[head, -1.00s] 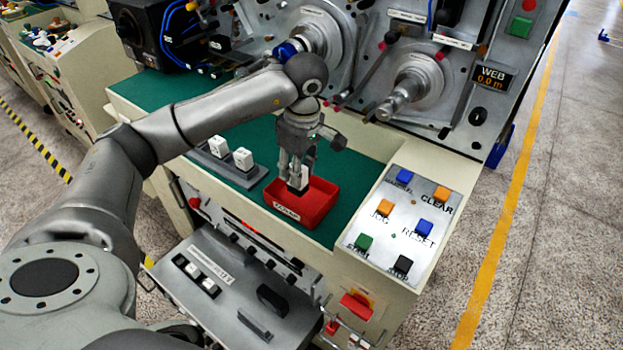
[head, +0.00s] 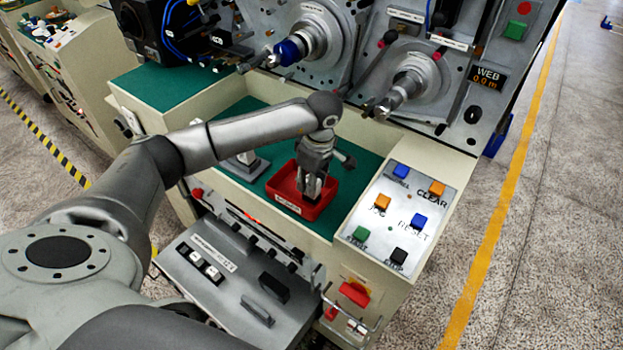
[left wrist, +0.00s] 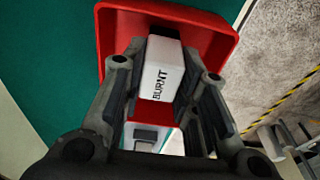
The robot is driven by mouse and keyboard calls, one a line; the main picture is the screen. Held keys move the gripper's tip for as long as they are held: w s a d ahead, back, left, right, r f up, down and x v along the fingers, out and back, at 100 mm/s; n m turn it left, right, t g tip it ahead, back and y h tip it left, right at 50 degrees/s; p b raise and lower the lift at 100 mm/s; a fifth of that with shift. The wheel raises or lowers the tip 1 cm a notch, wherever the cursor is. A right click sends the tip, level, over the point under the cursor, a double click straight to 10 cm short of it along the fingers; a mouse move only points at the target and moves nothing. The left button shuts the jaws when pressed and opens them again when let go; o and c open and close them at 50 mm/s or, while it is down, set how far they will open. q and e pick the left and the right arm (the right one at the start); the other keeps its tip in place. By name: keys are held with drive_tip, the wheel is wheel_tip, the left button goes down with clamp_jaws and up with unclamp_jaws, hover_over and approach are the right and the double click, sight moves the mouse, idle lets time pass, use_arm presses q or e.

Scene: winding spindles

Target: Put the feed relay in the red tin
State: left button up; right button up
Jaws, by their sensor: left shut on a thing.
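The red tin (head: 320,208) stands on the green mat, with a white label on its front. My left gripper (head: 311,194) points down into the tin's opening. In the left wrist view the gripper (left wrist: 172,100) is shut on a white relay (left wrist: 163,72) with "BURNT" printed on its side. The relay is over the red tin (left wrist: 112,45), within its walls as seen from there. In the head view the fingers mostly hide the relay, and I cannot tell whether it touches the tin's floor. My right gripper is not in view.
A grey relay base (head: 240,170) stands left of the tin, partly behind my left arm. A button panel (head: 395,222) lies to the right. Spindles (head: 405,85) stick out behind. A grey drawer (head: 225,270) with several switches is in front.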

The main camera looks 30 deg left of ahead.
use_arm(q)
drive_tip(key=o, duration=0.6)
drive_tip(key=shift+f, duration=0.2)
drive_tip(key=shift+c, duration=0.2)
drive_tip(key=o, duration=0.5)
drive_tip(key=shift+r, duration=0.1)
drive_tip(key=shift+r, duration=0.25)
drive_tip(key=r+b, duration=0.1)
drive_tip(key=r, duration=0.3)
drive_tip(key=d+r+b, duration=0.1)
drive_tip(key=r, duration=0.2)
drive_tip(key=r+b, duration=0.2)
drive_tip(key=r, duration=0.2)
drive_tip(key=shift+d+r, duration=0.2)
drive_tip(key=shift+r, duration=0.15)
